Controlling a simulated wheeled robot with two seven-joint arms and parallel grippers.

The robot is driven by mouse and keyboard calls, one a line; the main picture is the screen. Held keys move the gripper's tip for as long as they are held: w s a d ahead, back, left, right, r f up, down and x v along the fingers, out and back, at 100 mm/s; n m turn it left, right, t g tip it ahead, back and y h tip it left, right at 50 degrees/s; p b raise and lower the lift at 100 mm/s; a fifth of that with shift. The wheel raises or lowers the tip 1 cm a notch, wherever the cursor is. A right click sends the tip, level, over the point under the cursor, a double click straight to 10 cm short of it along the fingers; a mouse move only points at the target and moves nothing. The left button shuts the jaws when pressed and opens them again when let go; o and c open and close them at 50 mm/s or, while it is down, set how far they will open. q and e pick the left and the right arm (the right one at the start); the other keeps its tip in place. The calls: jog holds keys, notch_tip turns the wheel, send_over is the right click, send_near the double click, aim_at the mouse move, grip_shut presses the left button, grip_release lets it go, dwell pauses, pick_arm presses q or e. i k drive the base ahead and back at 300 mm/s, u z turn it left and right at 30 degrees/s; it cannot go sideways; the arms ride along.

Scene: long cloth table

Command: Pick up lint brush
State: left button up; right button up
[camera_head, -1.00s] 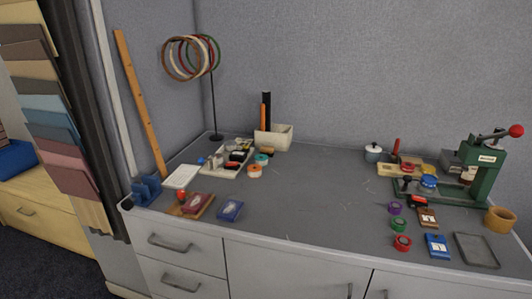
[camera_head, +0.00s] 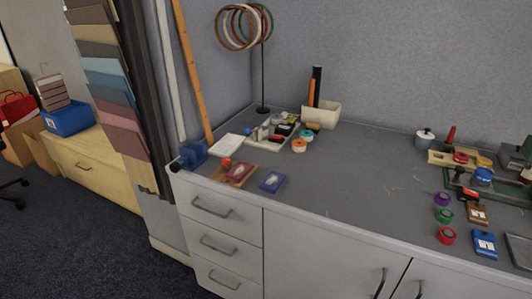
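I cannot make out a lint brush for certain among the small things on the grey worktop (camera_head: 350,190). A tray (camera_head: 268,143) at the back left of the worktop holds several small items, too small to tell apart. A small piece with a red knob (camera_head: 226,162) is by a reddish-brown pad (camera_head: 240,173) near the front left edge. A thin red upright piece (camera_head: 450,136) stands by a pale tray at the right. Neither of my grippers shows in this view.
A stand with several hoops (camera_head: 263,75) rises at the back left. A cream box (camera_head: 321,115) holds tall dark and orange pieces. Several coloured tape rolls (camera_head: 444,215) lie at the right. The worktop's middle is mostly clear. A wooden bench (camera_head: 95,165) with a blue box (camera_head: 69,119) stands left.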

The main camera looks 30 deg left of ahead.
aim_at(315, 127)
jog(key=k, duration=0.5)
jog(key=u, duration=1.65)
jog(key=i, duration=1.25)
jog(key=z, duration=0.7)
